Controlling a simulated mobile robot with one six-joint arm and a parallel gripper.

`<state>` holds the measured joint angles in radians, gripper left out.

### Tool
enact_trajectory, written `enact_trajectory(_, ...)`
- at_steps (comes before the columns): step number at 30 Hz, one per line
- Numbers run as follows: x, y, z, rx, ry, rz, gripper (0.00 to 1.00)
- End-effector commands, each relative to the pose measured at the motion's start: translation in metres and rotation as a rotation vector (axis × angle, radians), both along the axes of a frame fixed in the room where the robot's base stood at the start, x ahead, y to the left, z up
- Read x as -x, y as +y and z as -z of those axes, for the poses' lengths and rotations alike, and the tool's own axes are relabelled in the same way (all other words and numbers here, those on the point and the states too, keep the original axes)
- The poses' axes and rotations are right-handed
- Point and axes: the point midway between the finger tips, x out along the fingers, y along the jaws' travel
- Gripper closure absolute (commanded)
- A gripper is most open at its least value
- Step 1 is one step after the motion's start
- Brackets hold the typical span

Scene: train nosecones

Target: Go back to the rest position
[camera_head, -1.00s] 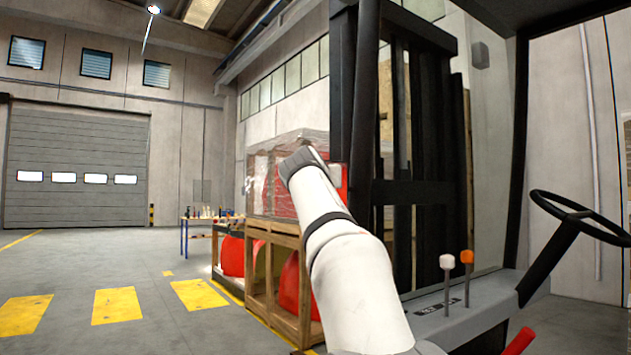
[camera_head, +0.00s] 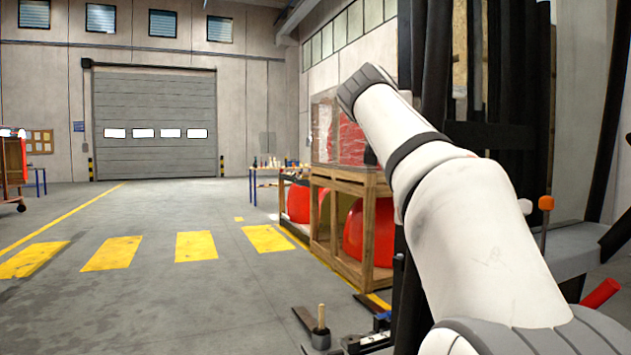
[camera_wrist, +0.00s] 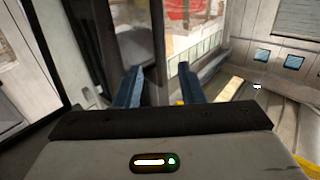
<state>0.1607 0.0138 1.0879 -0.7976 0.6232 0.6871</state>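My gripper (camera_wrist: 157,86) shows in the wrist view with its two blue-grey fingers apart and nothing between them. The wrist view is tilted, with wall panels and windows at the right. In the head view my white arm rises from the lower right toward the upper middle, in front of the forklift (camera_head: 490,135). The gripper itself cannot be made out in the head view.
Wooden crates (camera_head: 345,182) with red nosecones (camera_head: 368,232) stand beside the forklift. A table (camera_head: 268,169) with small items is behind them. A red cart (camera_head: 12,172) is at the far left. The floor (camera_head: 160,300) at left and centre is open, with yellow markings.

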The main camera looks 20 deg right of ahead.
Motion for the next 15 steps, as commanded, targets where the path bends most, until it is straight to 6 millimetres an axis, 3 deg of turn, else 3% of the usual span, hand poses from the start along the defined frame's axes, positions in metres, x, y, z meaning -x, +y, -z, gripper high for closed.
enact_trajectory(5,-0.001,0.006,0.011,-0.02,0.066,-0.018,0.65)
enact_trajectory(8,0.002,0.018,0.037,-0.053,0.185,-0.05,0.65)
enact_trajectory(11,0.014,0.036,0.078,-0.096,0.347,-0.098,0.65)
enact_trajectory(15,0.047,0.065,0.143,-0.159,0.581,-0.174,0.65)
